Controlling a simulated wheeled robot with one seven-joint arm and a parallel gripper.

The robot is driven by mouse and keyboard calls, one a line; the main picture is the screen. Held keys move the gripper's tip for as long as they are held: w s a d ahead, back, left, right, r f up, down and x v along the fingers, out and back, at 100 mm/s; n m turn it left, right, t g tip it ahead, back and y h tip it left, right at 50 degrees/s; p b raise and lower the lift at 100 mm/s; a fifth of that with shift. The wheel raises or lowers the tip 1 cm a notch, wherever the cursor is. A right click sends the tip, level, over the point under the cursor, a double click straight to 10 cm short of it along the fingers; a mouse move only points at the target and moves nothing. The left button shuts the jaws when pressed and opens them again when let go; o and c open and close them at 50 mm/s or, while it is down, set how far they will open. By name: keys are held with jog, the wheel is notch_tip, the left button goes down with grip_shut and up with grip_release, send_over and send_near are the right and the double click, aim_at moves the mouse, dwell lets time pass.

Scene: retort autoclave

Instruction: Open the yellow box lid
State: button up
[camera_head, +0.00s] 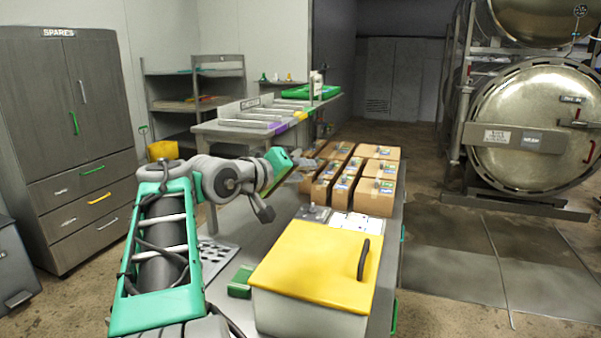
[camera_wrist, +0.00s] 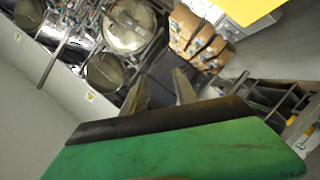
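The yellow box lid (camera_head: 305,265) lies shut on a pale grey box (camera_head: 305,318) at the near end of the workbench. A dark upright handle (camera_head: 363,258) stands at the lid's right side. A yellow surface, seemingly the lid (camera_wrist: 248,8), is cut off at the top of the wrist view. My gripper (camera_head: 308,163) is beyond and above the box, in front of the cartons, apart from the lid. In the wrist view, its two fingers (camera_wrist: 162,88) stand apart with nothing between them.
Several brown cartons (camera_head: 376,197) stand behind the box on the bench. A white sheet (camera_head: 350,220), a dotted plate (camera_head: 215,258) and a green block (camera_head: 241,281) lie near the box. A large round autoclave door (camera_head: 535,115) is at the right. The floor right of the bench is clear.

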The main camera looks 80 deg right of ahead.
jog(key=shift+d, duration=0.1)
grip_shut()
dwell(0.3)
dwell(0.8)
jog(key=c, duration=0.7)
grip_release()
jog(key=o, duration=0.7)
jog(key=v, duration=0.7)
jog(key=shift+a, duration=0.4)
jog(key=shift+w, duration=0.1)
jog(key=shift+c, duration=0.4)
